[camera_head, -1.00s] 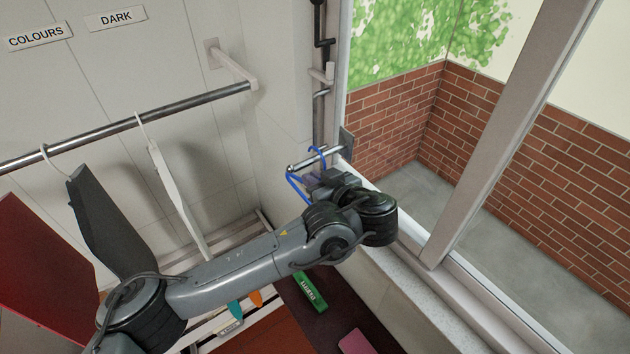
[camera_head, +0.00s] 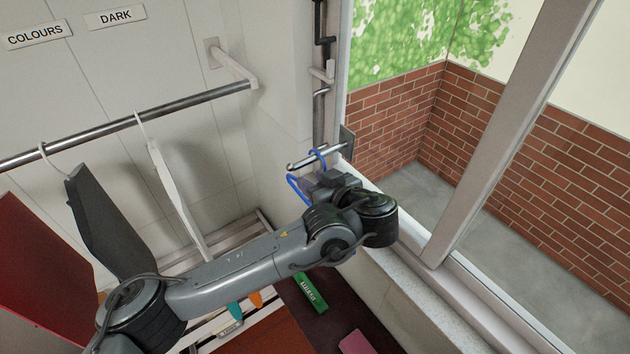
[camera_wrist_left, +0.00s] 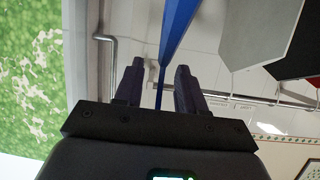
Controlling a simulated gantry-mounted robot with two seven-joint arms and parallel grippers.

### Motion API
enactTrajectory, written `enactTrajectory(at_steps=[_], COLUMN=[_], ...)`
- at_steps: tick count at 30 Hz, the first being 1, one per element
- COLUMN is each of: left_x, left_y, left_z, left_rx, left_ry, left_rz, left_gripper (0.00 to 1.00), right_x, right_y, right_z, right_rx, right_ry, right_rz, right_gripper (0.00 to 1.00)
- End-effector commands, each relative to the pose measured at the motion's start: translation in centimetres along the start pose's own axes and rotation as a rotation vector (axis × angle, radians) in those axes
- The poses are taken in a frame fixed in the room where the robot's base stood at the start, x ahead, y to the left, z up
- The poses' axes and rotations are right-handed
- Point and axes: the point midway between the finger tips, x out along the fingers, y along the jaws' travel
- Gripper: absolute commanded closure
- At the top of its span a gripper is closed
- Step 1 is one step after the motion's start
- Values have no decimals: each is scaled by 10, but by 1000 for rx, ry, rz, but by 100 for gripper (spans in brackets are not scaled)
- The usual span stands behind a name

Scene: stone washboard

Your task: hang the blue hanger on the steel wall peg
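The steel wall peg (camera_head: 301,163) sticks out to the left from its plate beside the window in the head view. The blue hanger (camera_head: 296,188) is at the peg, with its hook looped over the bar. Part of the hanger is hidden behind my left gripper (camera_head: 322,178), which is just below the peg. In the left wrist view, the blue hanger (camera_wrist_left: 177,30) runs between the two fingers of my left gripper (camera_wrist_left: 160,88). The fingers stand apart, with gaps visible on both sides of the thin blue part. My right gripper is not in view.
A steel rail (camera_head: 190,103) on the left carries a white hanging piece (camera_head: 175,195) and a dark grey one (camera_head: 108,225). The window frame (camera_head: 490,150) is close to the right of the peg. A green box (camera_head: 310,292) lies below.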

Motion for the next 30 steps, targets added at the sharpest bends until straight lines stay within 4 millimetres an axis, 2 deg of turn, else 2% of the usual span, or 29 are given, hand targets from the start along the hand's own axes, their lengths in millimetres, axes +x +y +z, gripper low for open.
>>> enactTrajectory(at_steps=[8, 11, 17, 18, 30], left_x=[-8, -20, -59, -62, -85], left_y=[0, 1, 1, 0, 0], left_z=[1, 2, 2, -8, -8], left_rx=[0, 1, -1, 2, 2], left_ry=[0, 0, 0, 1, 0], left_rz=[1, 3, 5, 0, 0], left_gripper=[61, 61, 61, 61, 61], right_x=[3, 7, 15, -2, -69], right_y=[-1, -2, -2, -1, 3], right_z=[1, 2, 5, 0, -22], right_rx=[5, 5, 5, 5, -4], right_ry=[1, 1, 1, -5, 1], right_rz=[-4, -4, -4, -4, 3], right_gripper=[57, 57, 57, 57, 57])
